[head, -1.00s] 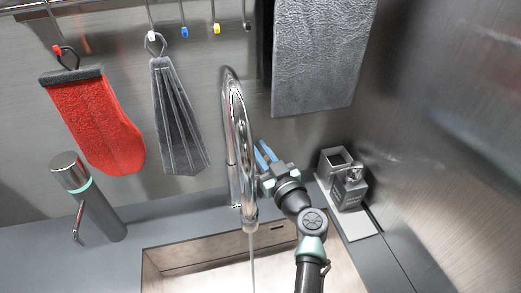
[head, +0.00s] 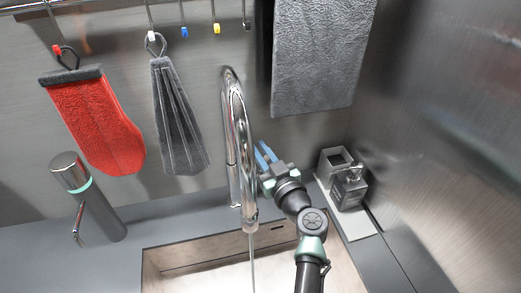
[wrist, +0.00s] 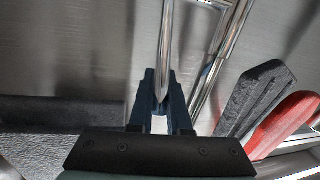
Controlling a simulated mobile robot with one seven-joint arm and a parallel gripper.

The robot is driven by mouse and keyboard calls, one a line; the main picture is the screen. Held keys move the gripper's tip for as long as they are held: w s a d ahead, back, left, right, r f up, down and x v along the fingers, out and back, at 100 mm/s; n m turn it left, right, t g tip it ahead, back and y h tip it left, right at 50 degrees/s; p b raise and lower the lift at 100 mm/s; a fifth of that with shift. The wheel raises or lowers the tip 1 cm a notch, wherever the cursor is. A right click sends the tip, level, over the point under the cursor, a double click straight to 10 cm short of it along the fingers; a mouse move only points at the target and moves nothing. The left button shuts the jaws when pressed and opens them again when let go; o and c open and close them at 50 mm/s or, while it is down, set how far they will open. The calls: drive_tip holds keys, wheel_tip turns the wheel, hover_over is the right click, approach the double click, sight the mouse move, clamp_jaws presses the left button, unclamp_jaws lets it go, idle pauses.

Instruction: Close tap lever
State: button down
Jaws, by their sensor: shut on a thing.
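The chrome tap (head: 239,118) stands behind the sink with a tall curved spout, and a thin stream of water (head: 253,272) runs from it. My gripper (head: 266,153) is just right of the spout, its blue fingers pointing up and back. In the wrist view my gripper (wrist: 160,92) is shut on a thin chrome bar, the tap lever (wrist: 167,45), which runs up from between the fingers. The tap's pipes (wrist: 221,50) show to the right of it. In the head view I cannot make out the lever.
A soap dispenser (head: 350,187) and a square holder (head: 333,162) stand right of my gripper. A grey towel (head: 318,60), a grey cloth (head: 178,115) and a red mitt (head: 95,120) hang on the wall. A grey cylinder with a handle (head: 97,208) stands left of the sink (head: 205,264).

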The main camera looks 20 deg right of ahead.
drive_tip(key=w+g+p, duration=0.1)
drive_tip(key=p, duration=0.1)
drive_tip(key=shift+r+p, duration=0.3)
drive_tip(key=shift+r, duration=0.1)
drive_tip(key=shift+w+f+g+h+p, duration=0.3)
drive_tip(key=shift+w+g+p, duration=0.35)
drive_tip(key=shift+g+p, duration=0.15)
drive_tip(key=c, duration=0.9)
unclamp_jaws()
drive_tip(key=shift+o, duration=0.2)
drive_tip(key=shift+s, duration=0.1)
drive_tip(key=b+v, duration=0.2)
drive_tip(key=v, duration=1)
drive_tip(key=shift+s+r+b, duration=0.15)
drive_tip(key=shift+s+b, duration=0.15)
drive_tip(key=shift+s, duration=0.1)
